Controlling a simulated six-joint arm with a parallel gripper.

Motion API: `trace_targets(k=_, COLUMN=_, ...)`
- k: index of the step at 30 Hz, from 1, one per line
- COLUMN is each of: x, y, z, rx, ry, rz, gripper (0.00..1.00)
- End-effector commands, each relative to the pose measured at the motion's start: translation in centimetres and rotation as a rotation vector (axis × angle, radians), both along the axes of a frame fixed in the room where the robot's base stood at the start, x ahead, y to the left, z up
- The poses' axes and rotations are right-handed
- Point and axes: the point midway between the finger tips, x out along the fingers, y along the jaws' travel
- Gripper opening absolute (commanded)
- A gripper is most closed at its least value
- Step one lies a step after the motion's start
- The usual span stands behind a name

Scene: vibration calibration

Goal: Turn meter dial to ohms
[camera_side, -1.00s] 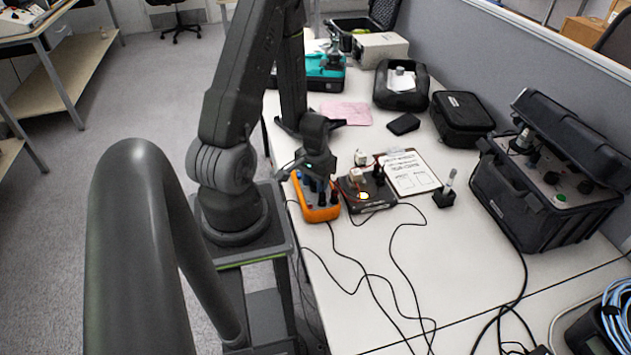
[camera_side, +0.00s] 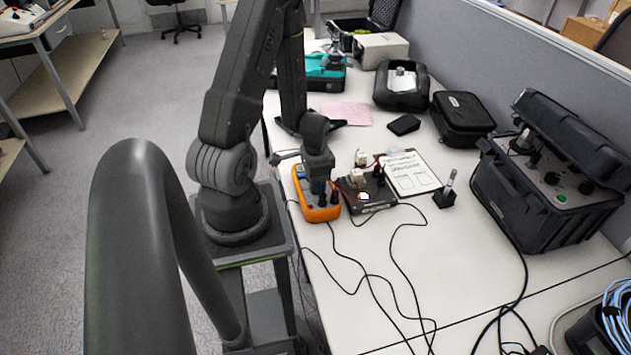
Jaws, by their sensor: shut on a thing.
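The meter (camera_side: 318,213) is an orange handheld unit lying on the white table near its left edge. My gripper (camera_side: 318,187) is right over the meter's middle, pointing down, and is shut at the dial. The dial itself is hidden behind my gripper, so its pointer position cannot be read. Dark plugs stand at the meter's lower end, with thin leads running from it.
A dark box with a lit yellow spot (camera_side: 363,197) stands just right of the meter. A clipboard (camera_side: 412,172), a small black stand (camera_side: 444,196) and a large open black case (camera_side: 545,190) lie farther right. Black cables cross the front table.

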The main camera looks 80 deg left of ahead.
Motion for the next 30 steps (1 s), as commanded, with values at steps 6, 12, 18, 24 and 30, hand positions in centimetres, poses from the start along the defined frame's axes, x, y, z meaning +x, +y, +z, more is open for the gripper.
trace_targets(k=6, x=0.04, y=0.05, z=0.03, rx=0.001, ry=-0.001, rz=-0.02, gripper=0.14)
trace_targets(k=12, x=0.04, y=0.06, z=0.03, rx=0.002, ry=-0.001, rz=-0.02, gripper=0.14)
trace_targets(k=18, x=0.04, y=0.05, z=0.02, rx=0.001, ry=-0.001, rz=-0.019, gripper=0.47)
trace_targets(k=24, x=0.03, y=0.03, z=0.01, rx=0.001, ry=-0.001, rz=-0.019, gripper=0.63)
trace_targets(k=30, x=0.02, y=0.03, z=0.05, rx=0.001, ry=-0.001, rz=-0.019, gripper=0.63)
